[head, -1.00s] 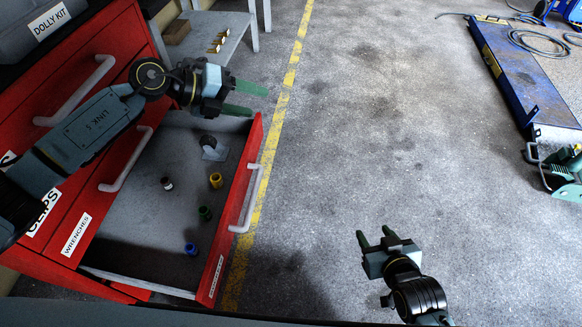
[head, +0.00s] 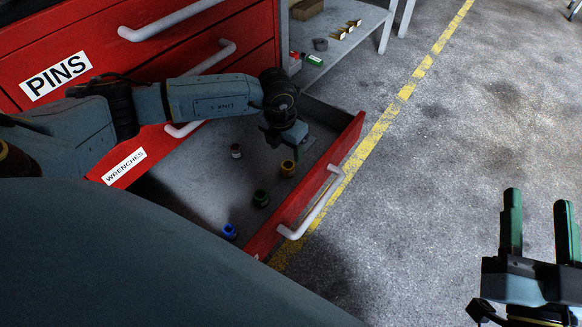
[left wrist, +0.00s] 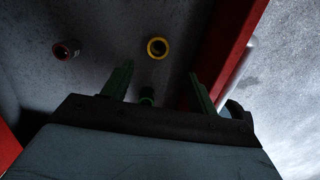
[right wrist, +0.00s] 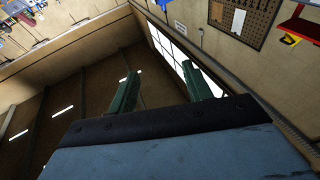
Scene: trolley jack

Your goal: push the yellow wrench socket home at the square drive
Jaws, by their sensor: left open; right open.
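The yellow wrench socket (head: 288,169) stands upright in the open drawer, near its front panel. It also shows in the left wrist view (left wrist: 158,47), beyond my fingertips and roughly centred between them. My left gripper (head: 283,148) is open and empty, just above and beside the socket; I cannot tell the exact gap. Its fingers also show in the left wrist view (left wrist: 160,82). My right gripper (head: 540,205) is open and empty over the floor at the right; its fingers show in the right wrist view (right wrist: 158,82). I cannot make out a square drive in any current view.
A shelf (head: 345,40) stands behind. The floor (head: 430,150) at right is clear.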

